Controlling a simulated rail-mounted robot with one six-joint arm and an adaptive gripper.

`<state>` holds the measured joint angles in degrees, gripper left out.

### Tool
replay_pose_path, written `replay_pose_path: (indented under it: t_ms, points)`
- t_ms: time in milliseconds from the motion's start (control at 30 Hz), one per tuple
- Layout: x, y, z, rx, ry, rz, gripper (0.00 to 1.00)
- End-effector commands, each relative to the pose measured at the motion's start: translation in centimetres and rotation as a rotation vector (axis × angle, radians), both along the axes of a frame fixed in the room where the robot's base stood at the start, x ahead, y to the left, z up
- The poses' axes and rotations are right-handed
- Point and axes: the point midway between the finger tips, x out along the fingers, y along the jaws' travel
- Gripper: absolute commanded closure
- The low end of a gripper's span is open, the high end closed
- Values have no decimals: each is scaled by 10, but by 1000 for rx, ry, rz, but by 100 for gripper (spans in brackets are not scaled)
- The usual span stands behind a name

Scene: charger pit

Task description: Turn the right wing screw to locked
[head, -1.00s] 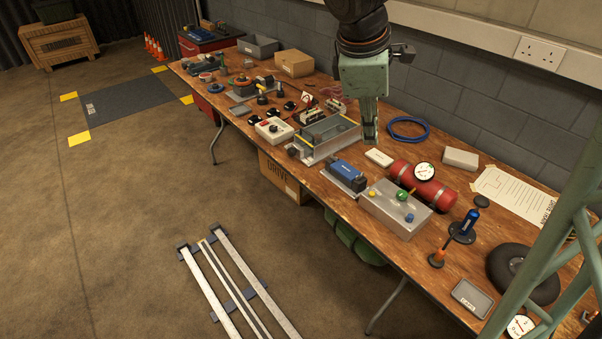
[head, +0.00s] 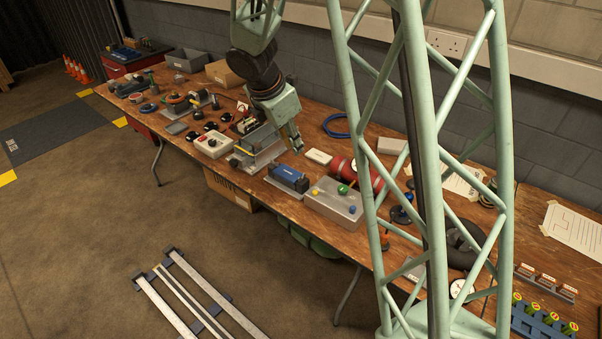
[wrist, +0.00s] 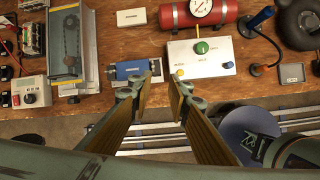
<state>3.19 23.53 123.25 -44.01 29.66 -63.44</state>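I cannot make out a wing screw for certain. A blue unit (head: 289,176) sits on a silver plate on the bench; in the wrist view the blue unit (wrist: 130,70) lies ahead of the left finger. To its right is a grey box (head: 332,208) with a yellow knob (wrist: 180,73), a larger green knob (wrist: 202,47) and a blue knob (wrist: 228,65); their lock state is unreadable. My gripper (head: 297,147) hangs above the bench near the blue unit. In the wrist view my gripper (wrist: 157,88) is open and empty, its fingers apart.
A red cylinder (wrist: 185,14) with a gauge lies behind the grey box. A green lattice column covers part of the bench's right side in the head view.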

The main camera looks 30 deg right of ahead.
Motion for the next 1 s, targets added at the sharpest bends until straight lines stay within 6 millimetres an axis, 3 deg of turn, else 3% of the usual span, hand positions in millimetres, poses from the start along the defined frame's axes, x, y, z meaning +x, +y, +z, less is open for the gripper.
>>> replay_pose_path:
  t_ms: [400, 1000]
  points:
    - [31, -7, -49, -34, 89, 196, 83]
    - [34, -7, -57, -38, 101, 223, 83]
